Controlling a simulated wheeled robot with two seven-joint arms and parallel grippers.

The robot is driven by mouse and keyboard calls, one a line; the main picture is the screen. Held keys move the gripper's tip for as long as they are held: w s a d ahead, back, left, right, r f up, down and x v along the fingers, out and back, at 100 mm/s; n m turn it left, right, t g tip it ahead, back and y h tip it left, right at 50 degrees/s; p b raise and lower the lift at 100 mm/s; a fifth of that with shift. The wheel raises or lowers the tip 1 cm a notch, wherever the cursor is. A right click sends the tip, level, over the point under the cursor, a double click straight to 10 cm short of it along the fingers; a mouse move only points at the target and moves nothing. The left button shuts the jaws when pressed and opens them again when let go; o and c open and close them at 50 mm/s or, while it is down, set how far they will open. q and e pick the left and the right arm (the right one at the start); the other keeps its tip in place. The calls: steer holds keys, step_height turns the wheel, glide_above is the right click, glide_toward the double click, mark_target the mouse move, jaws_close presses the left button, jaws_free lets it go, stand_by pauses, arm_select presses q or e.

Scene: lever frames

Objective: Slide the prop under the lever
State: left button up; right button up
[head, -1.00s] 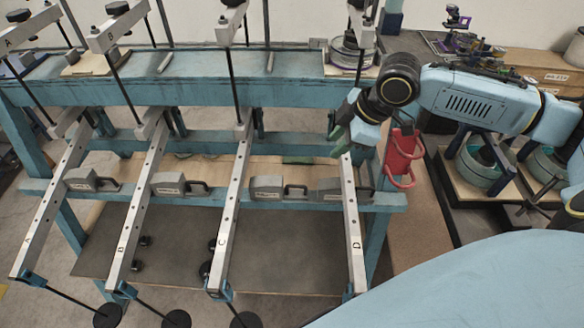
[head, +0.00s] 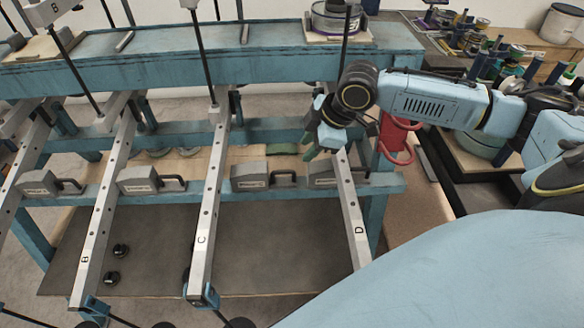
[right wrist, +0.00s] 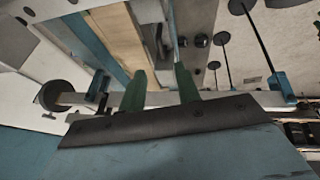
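Lever D (head: 351,205) is a pale metal bar with holes, sloping toward me at the right of the row. A grey block prop (head: 322,174) with a handle sits on the blue rail beside lever D; the lever crosses in front of its right part. My right gripper (head: 317,148), with green fingers, is just above and behind this block, near the lever's upper part. In the right wrist view its two fingers (right wrist: 160,90) stand apart with nothing visibly held between them. Whether they touch the block or the lever cannot be told. My left gripper is not in view.
Lever C (head: 206,215) and lever B (head: 103,210) stand to the left, with similar grey blocks (head: 250,176) on the rail (head: 220,193). A red bracket (head: 396,138) is on the frame right of lever D. Dark rods hang from the upper beam (head: 140,62).

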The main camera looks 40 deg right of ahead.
mark_target(289, 171)
steer(key=b+x, duration=0.1)
steer(key=x, duration=0.9)
steer(key=shift+f, duration=0.1)
jaws_close()
